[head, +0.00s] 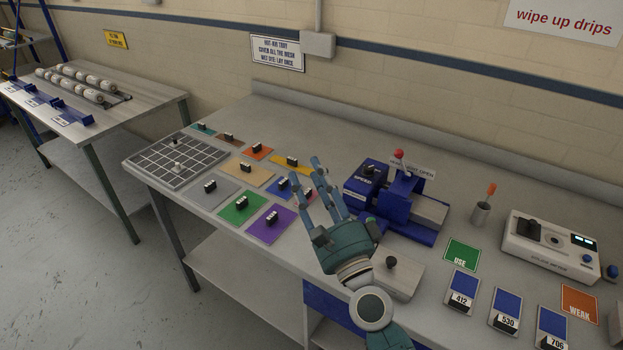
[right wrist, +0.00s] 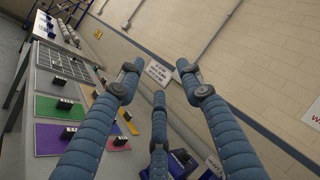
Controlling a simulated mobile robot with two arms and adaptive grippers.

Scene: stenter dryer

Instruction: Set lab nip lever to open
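The lab nip is a blue machine (head: 405,232) on the long table, with a grey plate at its right side. Its lever has a red knob (head: 399,154) that stands at the top, in front of a small white sign (head: 413,170) on which "OPEN" can be read. My right gripper (head: 318,175) is left of the nip and in front of it, raised over the table, fingers pointing up and away. Its fingers are spread and empty, as the right wrist view (right wrist: 158,80) also shows. It does not touch the lever. A blue part of the nip (right wrist: 182,163) shows low in that view. My left gripper is not in view.
Colored swatches with black handles, such as a purple one (head: 270,224), lie left of the nip. A grey block with a knob (head: 398,275) sits just in front of it. A cup with an orange-handled tool (head: 481,212) and a white meter (head: 548,243) stand to its right.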

